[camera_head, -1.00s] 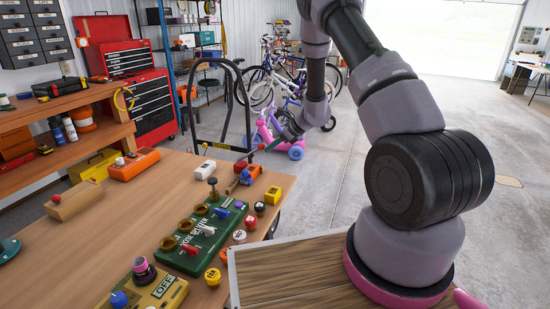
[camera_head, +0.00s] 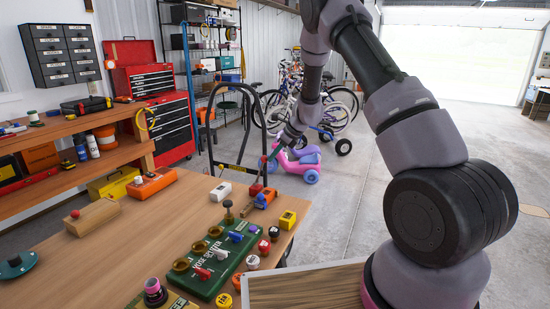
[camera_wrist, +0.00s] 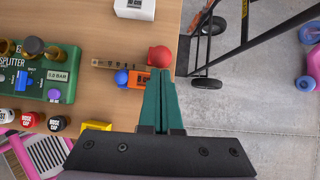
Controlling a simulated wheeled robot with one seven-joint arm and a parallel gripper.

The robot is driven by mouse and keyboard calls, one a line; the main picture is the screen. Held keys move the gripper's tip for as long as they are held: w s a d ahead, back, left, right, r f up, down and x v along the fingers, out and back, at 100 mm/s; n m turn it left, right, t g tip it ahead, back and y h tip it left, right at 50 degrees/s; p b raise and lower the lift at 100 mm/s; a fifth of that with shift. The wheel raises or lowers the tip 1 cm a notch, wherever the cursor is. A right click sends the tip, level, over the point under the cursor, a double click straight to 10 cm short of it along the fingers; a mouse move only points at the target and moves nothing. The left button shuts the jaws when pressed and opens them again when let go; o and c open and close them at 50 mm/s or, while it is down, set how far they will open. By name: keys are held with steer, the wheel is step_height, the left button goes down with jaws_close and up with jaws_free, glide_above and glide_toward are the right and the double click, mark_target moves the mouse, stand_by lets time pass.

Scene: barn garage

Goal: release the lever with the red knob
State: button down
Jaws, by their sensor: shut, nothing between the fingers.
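In the head view the red knob (camera_head: 256,189) and the orange block (camera_head: 262,201) are near the bench's far right corner. My gripper (camera_wrist: 163,72) has green fingers pressed together and empty. Its tips appear just below the red knob in the wrist view; I cannot tell whether they touch it. In the head view my gripper (camera_head: 271,159) shows above and behind the knob. The lever's joint is not clear.
A green hose splitter (camera_head: 226,247) with several valves and loose caps stands nearby on the bench. A white box (camera_head: 220,192) and a yellow block (camera_head: 287,219) flank the lever. A wooden block (camera_head: 93,217) with another red knob lies left. A black-framed cart (camera_head: 222,168) stands behind.

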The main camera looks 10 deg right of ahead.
steer(key=shift+w+a+r, duration=0.3)
steer(key=shift+a+r, duration=0.2)
steer(key=shift+a, duration=0.1)
steer(key=shift+s+d+r, duration=0.1)
steer(key=shift+d+r, duration=0.15)
steer(key=shift+r, duration=0.25)
steer(key=d+f+v, duration=0.1)
steer(key=v, duration=0.8)
steer(key=shift+s+d+r, duration=0.2)
steer(key=shift+s+r, duration=0.1)
steer(key=shift+s, duration=0.15)
steer(key=shift+r, duration=0.1)
steer(key=s+d+r+n, duration=0.1)
steer(key=s+r+n, duration=0.8)
steer(key=s+r, duration=0.8)
steer(key=s+d+r+n+t+h, duration=0.1)
steer(key=s+d+r+n+h, duration=0.1)
steer(key=s+n, duration=0.3)
steer(key=s+d+r+n+t+h, duration=0.2)
steer(key=s+r+n, duration=0.3)
steer(key=s, duration=0.9)
steer(key=shift+s+n, duration=0.25)
steer(key=shift+n, duration=0.35)
